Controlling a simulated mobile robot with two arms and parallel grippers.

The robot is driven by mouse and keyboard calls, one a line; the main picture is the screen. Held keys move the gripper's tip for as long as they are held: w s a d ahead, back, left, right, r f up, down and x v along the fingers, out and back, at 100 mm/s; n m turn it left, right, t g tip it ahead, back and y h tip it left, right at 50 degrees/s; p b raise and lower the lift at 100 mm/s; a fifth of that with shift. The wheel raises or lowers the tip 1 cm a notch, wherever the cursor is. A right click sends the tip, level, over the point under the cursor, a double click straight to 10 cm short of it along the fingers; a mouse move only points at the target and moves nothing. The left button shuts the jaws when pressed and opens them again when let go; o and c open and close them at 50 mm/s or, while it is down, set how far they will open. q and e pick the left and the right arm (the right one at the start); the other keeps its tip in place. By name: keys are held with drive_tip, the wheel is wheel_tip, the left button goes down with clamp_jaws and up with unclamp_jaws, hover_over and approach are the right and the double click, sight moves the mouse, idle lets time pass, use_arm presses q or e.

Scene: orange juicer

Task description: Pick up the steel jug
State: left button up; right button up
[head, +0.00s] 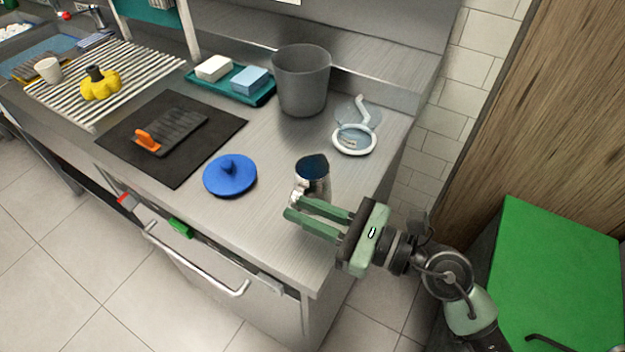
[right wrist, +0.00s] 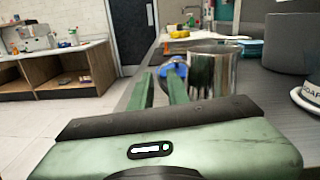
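The steel jug (head: 312,175), a shiny cylinder with a dark open top, stands upright on the steel counter near its front right part. It also shows in the right wrist view (right wrist: 213,72), just right of the fingers. My right gripper (head: 293,206) is open, its two green fingers parallel and pointing left, on the near side of the jug by its handle. In the right wrist view the gripper (right wrist: 161,78) has a gap between its fingers. The handle is partly hidden, and I cannot tell whether a finger touches it. My left gripper is not in view.
A blue lid (head: 230,175) lies left of the jug. A grey bin (head: 301,80) and a white-ringed item (head: 354,140) stand behind it. A black mat (head: 215,155) holds a dark orange-handled tool. A green box top (head: 555,275) is at right.

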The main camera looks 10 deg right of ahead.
drive_tip(key=shift+x, duration=1.15)
clamp_jaws()
idle(0.5)
